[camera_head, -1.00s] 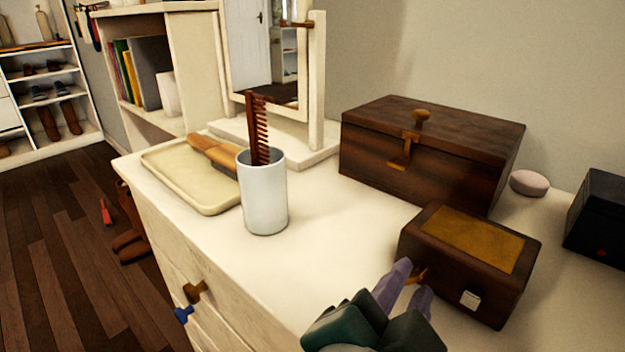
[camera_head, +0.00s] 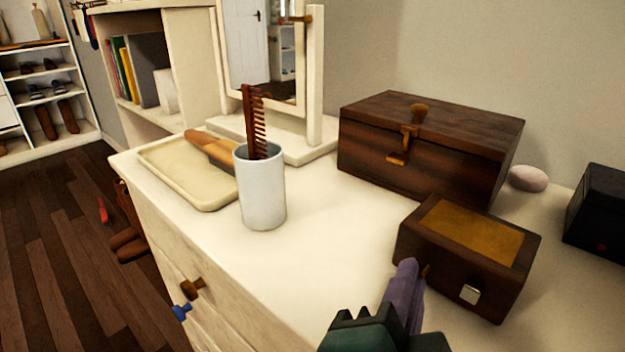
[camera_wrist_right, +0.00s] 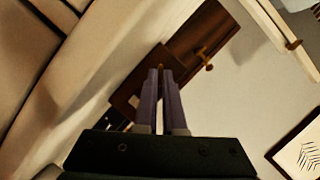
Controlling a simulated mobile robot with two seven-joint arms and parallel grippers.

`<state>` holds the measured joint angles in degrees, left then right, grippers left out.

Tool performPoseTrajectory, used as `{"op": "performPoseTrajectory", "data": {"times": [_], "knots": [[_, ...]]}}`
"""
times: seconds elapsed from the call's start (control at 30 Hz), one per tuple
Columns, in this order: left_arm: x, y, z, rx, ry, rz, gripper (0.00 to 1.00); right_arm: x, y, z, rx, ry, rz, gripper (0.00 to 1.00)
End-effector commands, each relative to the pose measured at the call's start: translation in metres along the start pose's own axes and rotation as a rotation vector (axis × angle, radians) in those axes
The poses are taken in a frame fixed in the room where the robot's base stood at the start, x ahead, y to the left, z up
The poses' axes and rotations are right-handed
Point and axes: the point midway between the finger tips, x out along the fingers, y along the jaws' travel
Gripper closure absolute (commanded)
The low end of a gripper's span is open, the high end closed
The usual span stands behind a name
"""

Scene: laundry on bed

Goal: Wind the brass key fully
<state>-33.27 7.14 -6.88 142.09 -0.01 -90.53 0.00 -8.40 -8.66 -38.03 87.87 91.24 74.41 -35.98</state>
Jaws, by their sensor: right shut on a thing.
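A small dark wooden box (camera_head: 440,262) with an amber-brown panel on its lid and a pale square catch on its front stands on the dresser top at the right. A small brass key (camera_head: 425,271) sticks out of its left side, mostly hidden by my fingers. My right gripper (camera_head: 412,268) is shut on the key, its purple fingers seen nearly edge-on, one behind the other. In the right wrist view the finger tips (camera_wrist_right: 160,73) are close together at the box side, with a bit of brass just beyond them. My left gripper is not in view.
A larger wooden chest (camera_head: 370,165) with a brass clasp stands behind the box. A white cup (camera_head: 262,205) holding a comb and a cream tray (camera_head: 165,180) with a brush are at the left. A black box (camera_head: 600,215) is at the far right. The dresser middle is clear.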

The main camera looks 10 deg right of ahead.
Motion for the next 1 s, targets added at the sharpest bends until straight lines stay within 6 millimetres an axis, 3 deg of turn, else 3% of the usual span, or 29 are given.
{"op": "performPoseTrajectory", "data": {"times": [0.2,0.53,0.57,0.8,1.0], "knots": [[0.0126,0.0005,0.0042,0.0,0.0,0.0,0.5,0.0004,0.0044,0.0016,0.172,0.0,-0.07,1.0],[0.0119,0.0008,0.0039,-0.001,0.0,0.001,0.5,0.0002,0.0028,0.0004,0.193,0.0,-0.078,1.0],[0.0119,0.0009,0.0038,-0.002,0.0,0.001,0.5,0.0003,0.0028,0.0004,0.193,0.0,-0.078,0.91],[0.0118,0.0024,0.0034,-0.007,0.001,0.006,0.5,0.0003,0.0025,0.0003,0.192,0.0,-0.079,0.64],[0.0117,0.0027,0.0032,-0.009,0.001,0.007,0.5,0.0003,0.0022,0.0002,0.192,0.001,-0.079,0.62]]}}
